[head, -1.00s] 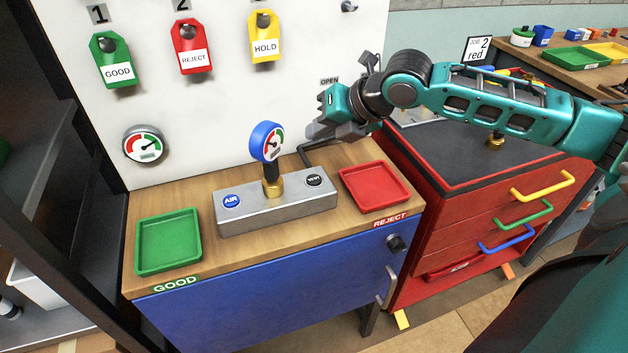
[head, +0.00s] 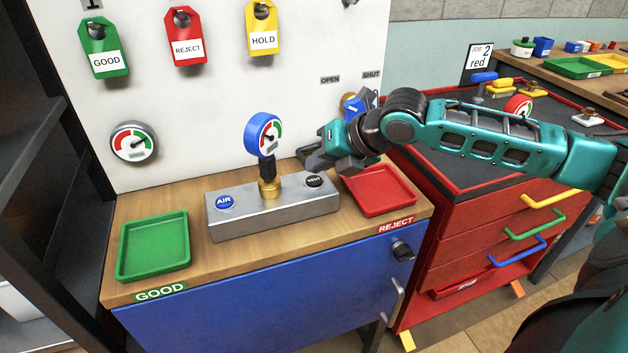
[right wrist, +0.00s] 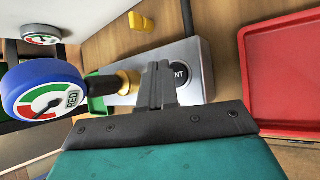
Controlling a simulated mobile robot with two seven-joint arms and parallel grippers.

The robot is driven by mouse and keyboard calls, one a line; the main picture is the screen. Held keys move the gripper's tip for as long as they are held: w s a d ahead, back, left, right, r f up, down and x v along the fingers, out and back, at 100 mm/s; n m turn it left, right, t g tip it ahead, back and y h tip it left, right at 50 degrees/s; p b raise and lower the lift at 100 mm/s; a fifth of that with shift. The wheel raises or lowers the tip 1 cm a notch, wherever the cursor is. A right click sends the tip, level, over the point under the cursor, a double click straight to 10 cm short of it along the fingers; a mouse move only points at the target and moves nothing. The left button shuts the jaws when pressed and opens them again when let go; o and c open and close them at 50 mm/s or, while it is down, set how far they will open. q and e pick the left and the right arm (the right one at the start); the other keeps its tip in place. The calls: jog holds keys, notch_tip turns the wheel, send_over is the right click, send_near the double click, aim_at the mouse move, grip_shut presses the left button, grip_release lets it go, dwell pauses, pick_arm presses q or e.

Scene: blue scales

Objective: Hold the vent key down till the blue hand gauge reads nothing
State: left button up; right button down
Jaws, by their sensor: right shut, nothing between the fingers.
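The blue hand gauge (head: 264,134) stands upright on a brass fitting on the grey metal block. It shows large at left in the right wrist view (right wrist: 45,92); its needle reading is too small to tell surely. The black VENT key (head: 315,180) is at the block's right end, the blue AIR key (head: 225,202) at its left. My right gripper (head: 308,157) is shut and empty just above the VENT key, seemingly apart from it. In the right wrist view the fingertips (right wrist: 158,72) partly cover the VENT key (right wrist: 181,74). My left gripper is out of view.
A green tray (head: 154,246) lies left of the block (head: 270,215) and a red tray (head: 380,190) right of it. A round wall gauge (head: 133,143) and hanging tags are on the white panel behind. A red drawer cabinet (head: 480,230) stands at right.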

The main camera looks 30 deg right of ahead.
dwell(1.6)
jog(key=shift+f, duration=0.15)
jog(key=shift+f, duration=0.15)
jog(key=shift+f+p, duration=0.15)
jog(key=shift+p, duration=0.15)
jog(key=shift+f, duration=0.45)
dwell(1.0)
jog(key=shift+r, duration=0.1)
dwell(0.9)
jog(key=shift+r+p, duration=0.75)
jog(key=shift+p, duration=0.55)
jog(key=shift+r, duration=0.1)
